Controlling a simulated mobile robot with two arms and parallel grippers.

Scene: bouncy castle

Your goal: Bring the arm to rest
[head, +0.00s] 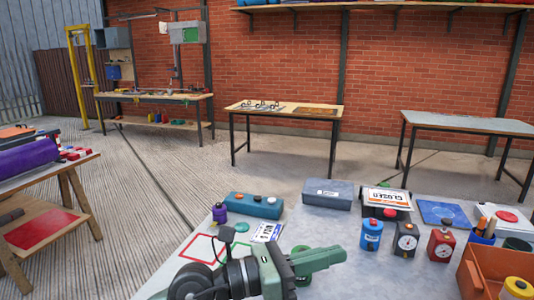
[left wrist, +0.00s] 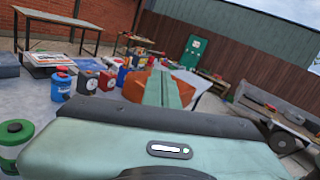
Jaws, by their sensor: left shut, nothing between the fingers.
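My left arm comes in at the bottom of the head view, low over the near part of the grey table (head: 325,232). Its green and black left gripper (head: 335,256) points right, with the fingers shut and nothing between them. In the left wrist view the closed green fingers (left wrist: 165,88) point away toward the orange bin (left wrist: 190,80). A green can (head: 302,281) stands close by the gripper, partly hidden by it; it also shows at the left edge of the left wrist view (left wrist: 12,158). My right gripper is not in view.
The table holds a blue can (head: 371,236), a black can (head: 405,241), a red can (head: 441,246), the orange bin (head: 480,270), a teal box (head: 253,206) and a grey box (head: 328,194). A wooden bench (head: 55,180) stands left; open floor lies between.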

